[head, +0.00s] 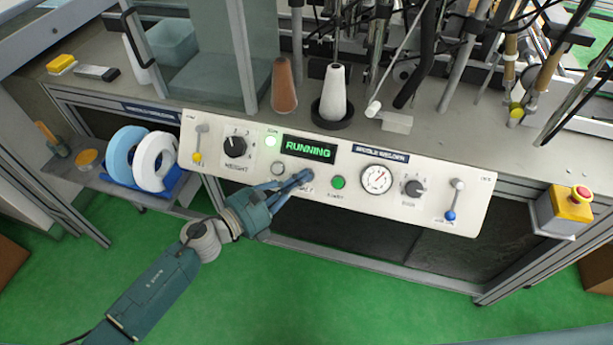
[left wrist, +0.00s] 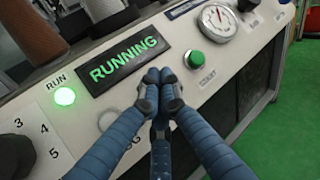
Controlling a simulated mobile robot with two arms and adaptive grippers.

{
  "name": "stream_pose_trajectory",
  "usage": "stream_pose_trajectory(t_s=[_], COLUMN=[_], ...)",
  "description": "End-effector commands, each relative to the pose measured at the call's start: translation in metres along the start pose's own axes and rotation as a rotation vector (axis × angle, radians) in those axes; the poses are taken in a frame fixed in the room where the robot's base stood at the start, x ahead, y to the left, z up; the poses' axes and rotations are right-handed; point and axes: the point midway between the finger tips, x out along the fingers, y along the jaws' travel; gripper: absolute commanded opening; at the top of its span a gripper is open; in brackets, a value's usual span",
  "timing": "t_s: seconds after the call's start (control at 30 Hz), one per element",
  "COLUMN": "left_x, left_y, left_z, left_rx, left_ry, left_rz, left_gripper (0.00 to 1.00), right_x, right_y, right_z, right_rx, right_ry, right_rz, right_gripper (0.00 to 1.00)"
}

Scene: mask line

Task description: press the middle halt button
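The white control panel (head: 440,212) runs along the front of the machine. Its lit display reads RUNNING (head: 309,149), and it also shows in the left wrist view (left wrist: 122,60). My left gripper (head: 304,177) has its blue fingers drawn together, tips at the panel just below the display. The tips also show in the left wrist view (left wrist: 160,82). No halt button is visible; the tips cover the spot between a pale round button (head: 278,168) and the green button (head: 338,182). I cannot tell whether the tips touch anything. My right gripper is out of view.
A green RUN lamp (head: 271,141), weight knob (head: 235,147), gauge (head: 376,179) and another knob (head: 414,187) are on the panel. A yellow box with a red button (head: 579,193) is at the far right. The green floor in front is clear.

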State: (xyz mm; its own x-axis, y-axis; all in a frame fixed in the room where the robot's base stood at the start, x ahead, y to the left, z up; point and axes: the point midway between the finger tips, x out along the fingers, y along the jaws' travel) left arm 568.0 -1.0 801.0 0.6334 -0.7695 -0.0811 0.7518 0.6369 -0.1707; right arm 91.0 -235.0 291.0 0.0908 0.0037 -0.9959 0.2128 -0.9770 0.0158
Motion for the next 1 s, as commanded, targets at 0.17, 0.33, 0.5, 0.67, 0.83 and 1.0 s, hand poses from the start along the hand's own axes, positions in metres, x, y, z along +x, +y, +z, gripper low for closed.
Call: stream_pose_trajectory(t_s=[0.17,0.33,0.5,0.67,0.83,1.0], left_x=[0.0001,0.0007,0.0021,0.0035,0.0049,0.0063], left_y=[-0.0003,0.0002,0.0012,0.0023,0.0035,0.0048], left_z=[0.0006,-0.0001,-0.0012,-0.0022,-0.0034,-0.0052], left_rx=[0.0,0.001,0.001,0.001,0.001,0.001], left_ry=[0.0,0.0,0.0,-0.001,0.0,0.0], left_rz=[0.0,-0.001,-0.001,0.0,0.0,0.001], left_gripper=[0.0,0.0,0.0,0.0,0.0,0.0], right_x=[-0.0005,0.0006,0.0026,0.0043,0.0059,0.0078], right_y=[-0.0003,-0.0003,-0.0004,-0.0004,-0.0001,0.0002], right_z=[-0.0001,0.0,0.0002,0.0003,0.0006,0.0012], right_rx=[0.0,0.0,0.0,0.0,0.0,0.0], right_ry=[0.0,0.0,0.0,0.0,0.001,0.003], right_rz=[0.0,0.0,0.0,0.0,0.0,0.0], right_gripper=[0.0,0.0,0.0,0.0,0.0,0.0])
